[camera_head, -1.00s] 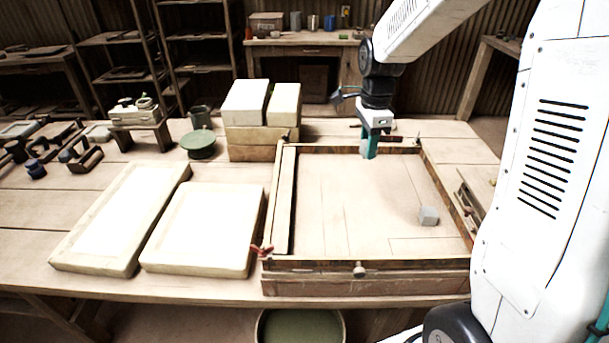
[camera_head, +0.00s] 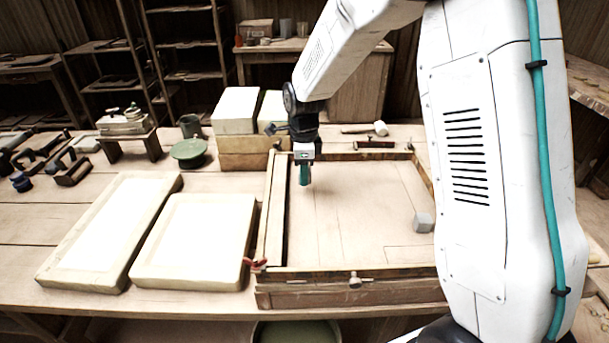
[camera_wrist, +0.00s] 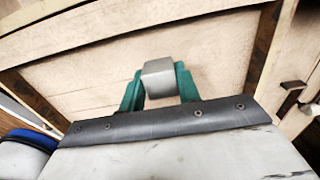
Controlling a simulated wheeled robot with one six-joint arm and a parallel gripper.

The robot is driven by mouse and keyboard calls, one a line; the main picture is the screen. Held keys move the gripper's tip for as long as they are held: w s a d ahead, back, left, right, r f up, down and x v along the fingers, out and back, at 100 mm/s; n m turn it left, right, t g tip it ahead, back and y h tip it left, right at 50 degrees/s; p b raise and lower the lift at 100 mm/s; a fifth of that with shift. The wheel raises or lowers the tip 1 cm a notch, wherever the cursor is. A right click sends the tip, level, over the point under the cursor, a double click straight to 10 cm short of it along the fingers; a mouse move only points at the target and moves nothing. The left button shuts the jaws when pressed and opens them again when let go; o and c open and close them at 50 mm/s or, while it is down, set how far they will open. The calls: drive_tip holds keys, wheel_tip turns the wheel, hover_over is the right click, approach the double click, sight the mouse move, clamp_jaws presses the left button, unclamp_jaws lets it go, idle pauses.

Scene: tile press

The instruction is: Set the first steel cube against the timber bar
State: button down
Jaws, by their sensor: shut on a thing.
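My gripper (camera_head: 304,180) hangs over the left part of the shallow wooden frame, to the right of the pale timber bar (camera_head: 272,220). In the wrist view my gripper (camera_wrist: 160,85) has its teal fingers shut on a grey steel cube (camera_wrist: 159,76). The fingers hide this cube in the head view. The bar runs along the frame's left side, with a dark gap beside it. The held cube appears apart from the bar. A second steel cube (camera_head: 423,222) rests on the frame's floor at the right.
Two pale slabs (camera_head: 110,230) (camera_head: 195,240) lie left of the frame. Pale blocks (camera_head: 235,110) are stacked behind its left corner. The frame's dark rim (camera_head: 340,272) stands around a mostly clear floor. A mallet (camera_head: 380,128) lies behind it.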

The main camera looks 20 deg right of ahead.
drive_tip(key=w, duration=0.3)
drive_tip(key=shift+f, duration=0.2)
wheel_tip(320, 180, down, 3)
drive_tip(key=shift+f, duration=0.2)
drive_tip(key=c, duration=1)
unclamp_jaws()
drive_tip(key=shift+f, duration=0.1)
